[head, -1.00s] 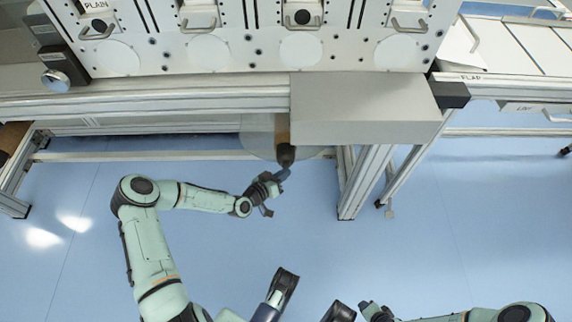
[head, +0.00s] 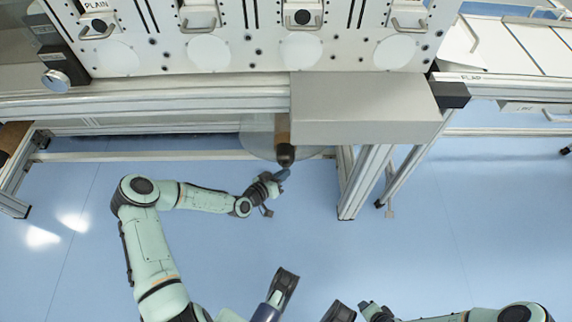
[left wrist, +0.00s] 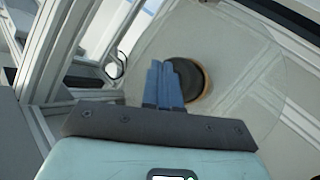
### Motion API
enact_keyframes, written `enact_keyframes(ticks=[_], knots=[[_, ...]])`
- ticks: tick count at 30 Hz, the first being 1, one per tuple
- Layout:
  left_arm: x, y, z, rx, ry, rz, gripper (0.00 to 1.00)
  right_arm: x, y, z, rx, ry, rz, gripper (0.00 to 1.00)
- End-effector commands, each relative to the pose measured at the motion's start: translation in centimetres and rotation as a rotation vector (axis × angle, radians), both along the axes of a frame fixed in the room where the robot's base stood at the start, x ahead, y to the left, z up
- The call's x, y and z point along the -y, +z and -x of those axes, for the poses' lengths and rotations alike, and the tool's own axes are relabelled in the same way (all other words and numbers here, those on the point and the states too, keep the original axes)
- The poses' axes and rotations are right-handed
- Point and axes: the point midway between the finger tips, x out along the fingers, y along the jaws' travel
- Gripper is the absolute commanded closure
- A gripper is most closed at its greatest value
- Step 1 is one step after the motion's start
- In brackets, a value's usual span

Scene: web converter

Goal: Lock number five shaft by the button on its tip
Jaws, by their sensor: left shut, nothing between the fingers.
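The shaft (head: 282,127) is a short brown roll with a dark round tip (head: 285,154), below the machine's front rail. In the left wrist view the dark shaft tip (left wrist: 184,78) has a tan rim and sits in front of a clear round disc (left wrist: 235,75). My left gripper (head: 283,174) is shut and empty, with its blue fingertips at the lower edge of the tip. In the left wrist view the fingers (left wrist: 164,82) overlap the left part of the tip; I cannot tell whether they touch it. No button can be made out. My right gripper (head: 368,307) is at the bottom, its fingers unclear.
A grey box-shaped cover (head: 365,110) juts out right of the shaft. A metal frame leg (head: 362,182) stands below it. A white panel with handles (head: 250,40) lies above the rail. The blue floor (head: 90,200) is open at the left.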

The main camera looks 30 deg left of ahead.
Motion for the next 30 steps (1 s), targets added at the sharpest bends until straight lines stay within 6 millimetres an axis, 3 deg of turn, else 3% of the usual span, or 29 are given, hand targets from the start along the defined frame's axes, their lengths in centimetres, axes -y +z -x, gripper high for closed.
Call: enact_keyframes(ticks=[30], knots=[[-0.52, 0.05, -0.85, 0.002, 0.001, -0.001, 1.0, 0.0, -0.47, -0.01, -0.001, 0.0, 0.001, 0.57]])
